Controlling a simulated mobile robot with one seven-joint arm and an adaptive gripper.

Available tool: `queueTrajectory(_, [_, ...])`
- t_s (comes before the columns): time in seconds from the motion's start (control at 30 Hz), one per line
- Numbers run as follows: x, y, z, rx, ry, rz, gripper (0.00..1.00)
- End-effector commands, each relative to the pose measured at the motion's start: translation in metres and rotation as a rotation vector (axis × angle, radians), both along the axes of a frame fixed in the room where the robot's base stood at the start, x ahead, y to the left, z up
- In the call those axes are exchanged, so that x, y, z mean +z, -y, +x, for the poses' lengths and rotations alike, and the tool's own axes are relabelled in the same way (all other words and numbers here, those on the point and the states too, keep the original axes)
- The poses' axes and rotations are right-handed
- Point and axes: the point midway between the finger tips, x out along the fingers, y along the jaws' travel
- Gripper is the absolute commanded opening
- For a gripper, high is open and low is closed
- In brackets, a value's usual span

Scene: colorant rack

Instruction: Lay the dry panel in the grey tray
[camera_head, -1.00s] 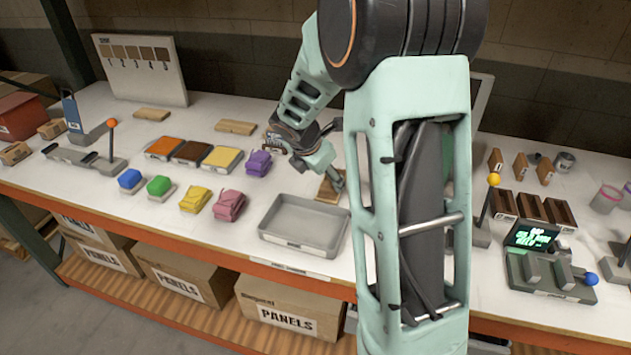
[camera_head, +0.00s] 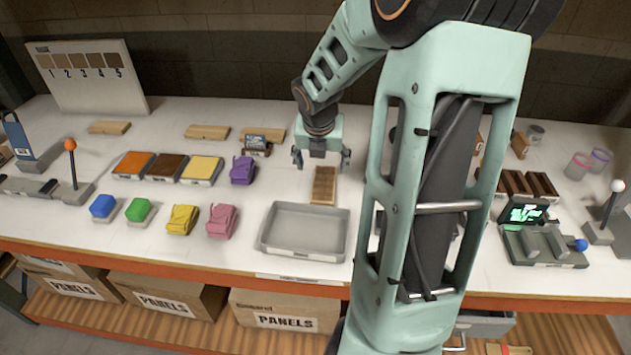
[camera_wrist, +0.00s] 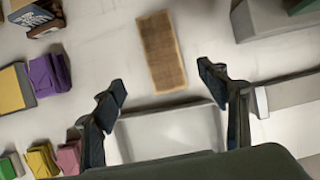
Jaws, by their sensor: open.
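A brown wood panel (camera_head: 324,186) lies flat on the white bench just behind the grey tray; it also shows in the wrist view (camera_wrist: 162,50). I cannot tell from its look whether it is dry. The grey tray (camera_head: 303,228) is shallow and empty; part of it shows in the wrist view (camera_wrist: 172,132). My gripper (camera_head: 321,160) points down with its fingers apart and nothing between them, above the bench near the panel's far end. In the wrist view the open fingers (camera_wrist: 162,84) frame the space between the panel and the tray.
Paler boards (camera_head: 207,132) lie behind. A station with a green screen (camera_head: 527,213) stands at right.

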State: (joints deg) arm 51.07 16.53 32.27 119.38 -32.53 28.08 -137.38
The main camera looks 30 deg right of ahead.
Motion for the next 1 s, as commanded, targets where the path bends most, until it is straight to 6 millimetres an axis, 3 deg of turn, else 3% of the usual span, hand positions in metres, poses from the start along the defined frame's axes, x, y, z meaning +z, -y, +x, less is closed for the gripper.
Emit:
queueTrajectory(0.3, [-0.041, 0.010, 0.011, 0.012, -0.006, 0.001, 0.67])
queueTrajectory(0.57, [-0.060, 0.016, 0.017, 0.011, -0.005, -0.001, 0.67])
queueTrajectory(0.8, [-0.093, 0.025, 0.027, 0.012, -0.006, -0.001, 0.67])
queueTrajectory(1.0, [-0.101, 0.028, 0.030, 0.010, -0.005, -0.002, 0.67])
